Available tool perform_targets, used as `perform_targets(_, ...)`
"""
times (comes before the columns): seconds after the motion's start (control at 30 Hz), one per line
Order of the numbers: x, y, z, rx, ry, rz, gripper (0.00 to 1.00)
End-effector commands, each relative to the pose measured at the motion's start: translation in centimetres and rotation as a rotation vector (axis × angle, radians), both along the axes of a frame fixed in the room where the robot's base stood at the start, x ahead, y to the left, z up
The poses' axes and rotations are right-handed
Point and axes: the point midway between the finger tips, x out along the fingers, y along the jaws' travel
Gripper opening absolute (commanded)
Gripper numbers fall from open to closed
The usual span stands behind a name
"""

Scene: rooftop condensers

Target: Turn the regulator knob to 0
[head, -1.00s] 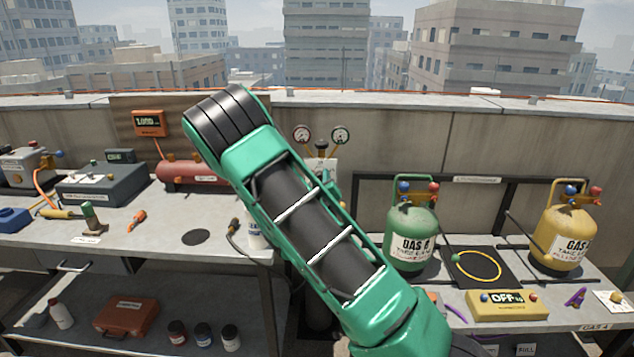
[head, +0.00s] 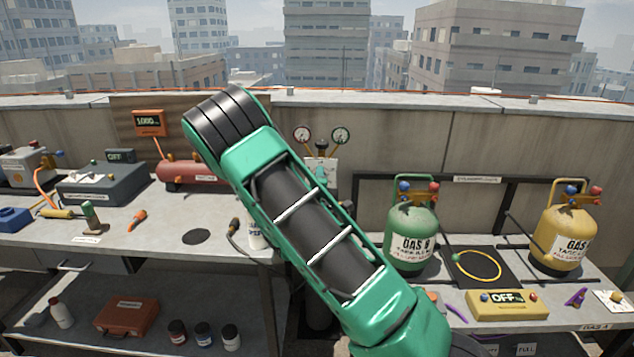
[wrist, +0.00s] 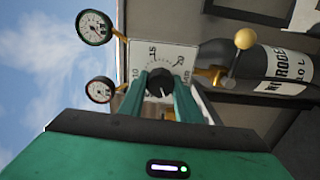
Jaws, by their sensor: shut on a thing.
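The regulator knob (wrist: 160,84) is a round dark knob in front of a white dial plate (wrist: 162,56) with printed numbers, of which 10, 15 and 20 can be made out. My gripper (wrist: 160,92) has its two green fingers closed on the knob's sides in the wrist view. The knob's pointer is too small and dark to read. In the head view my arm hides the gripper and the knob; part of the white plate (head: 326,172) shows beside it. Two round gauges, a left one (head: 302,134) and a right one (head: 340,135), stand above the plate.
A green gas bottle (head: 410,238) and a yellow one (head: 565,238) stand on the right bench. A red tank (head: 190,173) and a grey box (head: 104,184) are on the left bench.

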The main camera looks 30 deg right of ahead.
Motion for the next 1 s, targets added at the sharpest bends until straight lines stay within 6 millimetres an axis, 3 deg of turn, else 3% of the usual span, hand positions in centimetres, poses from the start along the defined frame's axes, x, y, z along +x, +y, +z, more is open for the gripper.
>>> perform_targets(0.4, 0.33, 0.71, -0.35, -0.204, 0.141, 0.016, 0.08)
perform_targets(1.0, 0.31, 0.73, -0.44, -0.255, 0.177, 0.016, 0.08)
